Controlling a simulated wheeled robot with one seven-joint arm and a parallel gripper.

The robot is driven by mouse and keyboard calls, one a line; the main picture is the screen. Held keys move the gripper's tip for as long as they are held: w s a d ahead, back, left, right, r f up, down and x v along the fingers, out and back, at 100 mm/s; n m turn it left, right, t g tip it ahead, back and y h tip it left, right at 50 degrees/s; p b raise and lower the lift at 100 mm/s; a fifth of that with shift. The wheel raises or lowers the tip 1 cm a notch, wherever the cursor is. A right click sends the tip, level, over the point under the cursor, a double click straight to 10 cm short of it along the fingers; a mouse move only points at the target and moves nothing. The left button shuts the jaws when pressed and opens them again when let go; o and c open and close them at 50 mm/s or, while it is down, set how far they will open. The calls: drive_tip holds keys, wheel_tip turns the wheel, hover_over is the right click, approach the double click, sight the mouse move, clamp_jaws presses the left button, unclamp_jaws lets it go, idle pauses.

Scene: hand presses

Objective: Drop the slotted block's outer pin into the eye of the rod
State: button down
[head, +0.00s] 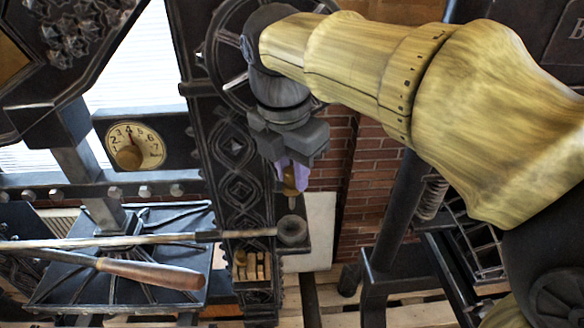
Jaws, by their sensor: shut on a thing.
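My gripper (291,172) is in the upper middle of the head view, pointing down, with lavender fingers. It is shut on a small brass-coloured pin (290,184), which hangs roughly upright. A long rod (150,240) runs across from the left and ends in a dark round eye (292,231). The pin is over the eye in the picture, with a small gap between them; I cannot tell how well they line up in depth. The slotted block (258,268), pale and wooden, stands below the rod's right end, with a brass piece (240,259) at its left.
A wooden-handled lever (150,273) lies across the dark press plate (60,285) at left. A dial (135,146) sits above it. The ornate black press column (237,150) stands close left of my gripper. Brick wall (375,165) and a dark frame are at right.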

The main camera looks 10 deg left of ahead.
sight(292, 208)
drive_tip(key=shift+f+b, duration=1.65)
drive_tip(key=shift+f, duration=0.2)
drive_tip(key=shift+p, duration=0.35)
drive_tip(key=shift+f+b, duration=1.35)
drive_tip(key=shift+f, duration=1)
idle(1.8)
idle(0.3)
drive_tip(key=c, duration=0.5)
unclamp_jaws()
drive_tip(key=shift+r, duration=0.15)
